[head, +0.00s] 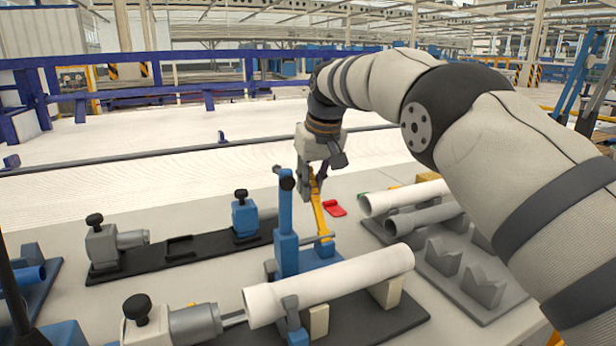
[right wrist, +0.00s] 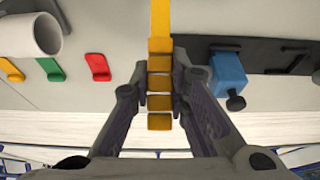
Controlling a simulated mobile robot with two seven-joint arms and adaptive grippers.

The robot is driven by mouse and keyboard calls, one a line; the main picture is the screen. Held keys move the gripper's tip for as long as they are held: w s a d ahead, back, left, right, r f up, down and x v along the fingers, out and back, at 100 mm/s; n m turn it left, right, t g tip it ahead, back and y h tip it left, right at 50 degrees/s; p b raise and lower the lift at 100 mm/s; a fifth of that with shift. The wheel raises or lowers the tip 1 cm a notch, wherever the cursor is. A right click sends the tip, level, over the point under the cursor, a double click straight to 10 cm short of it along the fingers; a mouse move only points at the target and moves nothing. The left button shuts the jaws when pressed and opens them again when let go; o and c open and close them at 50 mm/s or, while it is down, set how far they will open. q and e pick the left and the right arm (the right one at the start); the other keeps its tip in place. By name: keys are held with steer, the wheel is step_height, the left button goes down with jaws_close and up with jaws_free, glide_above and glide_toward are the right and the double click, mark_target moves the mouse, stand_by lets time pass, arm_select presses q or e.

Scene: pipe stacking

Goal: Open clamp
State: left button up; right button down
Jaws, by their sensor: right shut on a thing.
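The clamp (head: 286,230) is a blue upright post on a blue base, with a yellow lever (head: 319,213) standing up and slightly tilted behind it. My right gripper (head: 312,178) comes down from above and is shut on the lever's upper end. In the right wrist view the lever's ribbed grip (right wrist: 160,86) lies between the two fingers of my right gripper (right wrist: 160,98). A white pipe (head: 335,284) lies across the supports in front of the clamp. The lever's top is partly hidden by my fingers. My left gripper is not in view.
A grey fixture with a black knob (head: 141,310) stands at the pipe's left end. A black rail (head: 180,252) with a blue block (head: 244,215) lies behind. More pipes (head: 403,197) rest on a grey rack at right. A red piece (head: 334,208) lies on the table.

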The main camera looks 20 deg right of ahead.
mark_target(320, 213)
steer(key=shift+s+f, duration=0.1)
steer(key=shift+f, duration=0.3)
steer(key=c, duration=1.5)
jaws_free()
steer(key=shift+r, duration=0.15)
steer(key=shift+r, duration=0.35)
steer(key=v, duration=1.1)
steer(key=shift+r, duration=0.2)
